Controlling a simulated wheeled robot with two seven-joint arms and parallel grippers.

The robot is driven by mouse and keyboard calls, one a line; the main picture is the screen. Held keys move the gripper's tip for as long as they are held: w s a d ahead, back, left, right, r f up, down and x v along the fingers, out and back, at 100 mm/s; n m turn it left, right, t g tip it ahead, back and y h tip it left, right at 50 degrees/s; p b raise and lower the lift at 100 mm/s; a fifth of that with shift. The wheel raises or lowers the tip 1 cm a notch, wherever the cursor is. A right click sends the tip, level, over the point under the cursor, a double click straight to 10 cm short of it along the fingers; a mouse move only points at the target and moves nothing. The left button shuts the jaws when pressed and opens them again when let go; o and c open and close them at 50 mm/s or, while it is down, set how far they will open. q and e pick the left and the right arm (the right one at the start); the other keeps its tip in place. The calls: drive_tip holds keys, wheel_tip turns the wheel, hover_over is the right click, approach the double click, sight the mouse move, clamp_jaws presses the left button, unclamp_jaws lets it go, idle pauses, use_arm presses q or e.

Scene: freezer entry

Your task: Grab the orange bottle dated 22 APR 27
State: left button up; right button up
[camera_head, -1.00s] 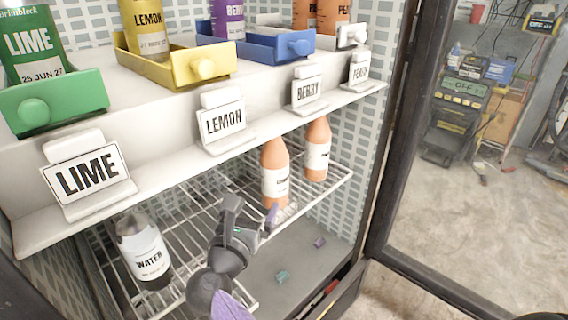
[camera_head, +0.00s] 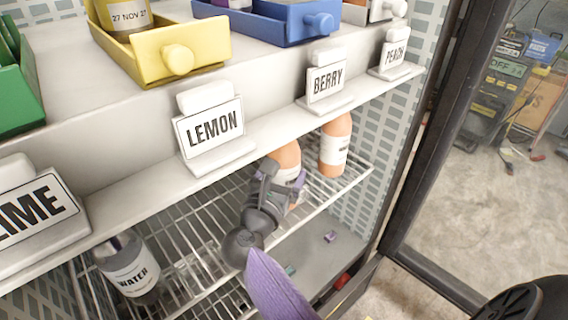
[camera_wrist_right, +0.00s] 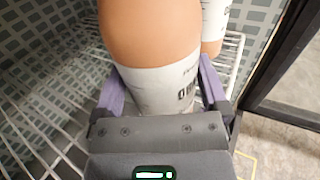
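Two orange bottles stand on the lower wire rack. The nearer orange bottle (camera_head: 288,156) is partly hidden behind my right gripper (camera_head: 281,185); the other orange bottle (camera_head: 335,147) stands to its right. In the right wrist view, the nearer bottle (camera_wrist_right: 150,35) stands between the purple fingers of my right gripper (camera_wrist_right: 160,82). The fingers are spread wide, one on each side of its white label, with little or no gap. Part of the other bottle (camera_wrist_right: 215,20) shows behind it. No date is legible on either bottle. My left gripper is not in view.
The white shelf above carries LEMON (camera_head: 210,128), BERRY (camera_head: 327,80) and PEACH (camera_head: 396,50) signs, with yellow (camera_head: 165,45) and blue (camera_head: 290,22) bins. A WATER bottle (camera_head: 130,268) stands at the left of the wire rack (camera_head: 205,215). The door frame (camera_head: 425,130) is at right.

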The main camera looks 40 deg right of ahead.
clamp_jaws()
